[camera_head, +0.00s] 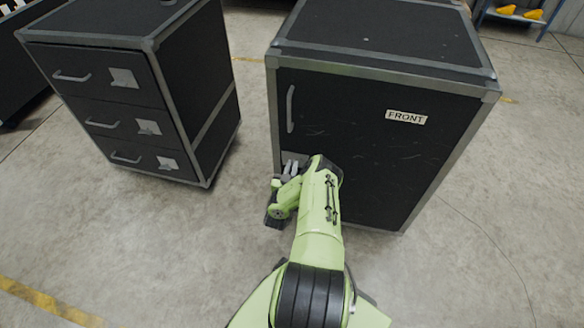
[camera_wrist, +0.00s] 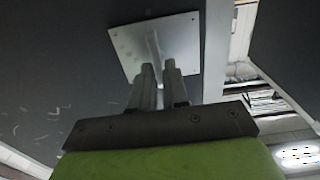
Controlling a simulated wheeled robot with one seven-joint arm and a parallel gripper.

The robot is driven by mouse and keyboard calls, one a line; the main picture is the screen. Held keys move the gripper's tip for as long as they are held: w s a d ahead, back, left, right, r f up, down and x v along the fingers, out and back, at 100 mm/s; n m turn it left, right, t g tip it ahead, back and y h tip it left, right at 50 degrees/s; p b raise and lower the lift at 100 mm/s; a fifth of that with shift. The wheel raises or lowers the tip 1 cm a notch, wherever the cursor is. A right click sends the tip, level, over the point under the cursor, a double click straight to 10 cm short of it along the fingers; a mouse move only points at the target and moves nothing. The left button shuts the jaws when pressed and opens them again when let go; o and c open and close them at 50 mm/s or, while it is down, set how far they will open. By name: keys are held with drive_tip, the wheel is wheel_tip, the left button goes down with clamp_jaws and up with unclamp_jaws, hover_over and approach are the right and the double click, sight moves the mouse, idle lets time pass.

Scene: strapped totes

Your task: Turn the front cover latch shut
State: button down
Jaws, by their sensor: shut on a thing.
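The front cover (camera_head: 350,140) is the black panel of the right-hand case, with a white FRONT label (camera_head: 406,117). The latch shows as a pale plate (camera_head: 302,157) low on the cover's left side, partly hidden by my gripper (camera_head: 290,168). In the wrist view the square metal latch plate (camera_wrist: 128,46) has a narrow lever (camera_wrist: 153,43) standing out from it. My gripper (camera_wrist: 159,68) is shut on the lever, its two fingers on either side of it. The lever's end is hidden between the fingers.
A long grey handle (camera_head: 290,108) sits on the cover above the latch. A black drawer case (camera_head: 185,100) with several handles stands to the left, with a floor gap between the cases. The concrete floor (camera_head: 150,235) in front is clear.

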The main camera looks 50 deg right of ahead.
drive_tip(key=shift+m, duration=0.3)
drive_tip(key=m, duration=0.2)
drive_tip(key=m+p, duration=0.1)
drive_tip(key=m, duration=0.2)
drive_tip(key=s+m+p, duration=0.1)
drive_tip(key=m, duration=0.2)
drive_tip(key=shift+d+f, duration=0.2)
drive_tip(key=m, duration=0.4)
drive_tip(key=shift+s+f+m, duration=0.1)
drive_tip(key=shift+f+m, duration=0.2)
drive_tip(key=shift+m, duration=0.1)
drive_tip(key=shift+d+f+m+b, duration=0.1)
drive_tip(key=shift+f+m+b, duration=0.05)
drive_tip(key=shift+m, duration=0.95)
drive_tip(key=shift+f+m+b, duration=0.1)
drive_tip(key=shift+m+b, duration=0.05)
drive_tip(key=shift+m, duration=0.95)
drive_tip(key=c, duration=1.2)
unclamp_jaws()
drive_tip(key=shift+c, duration=0.2)
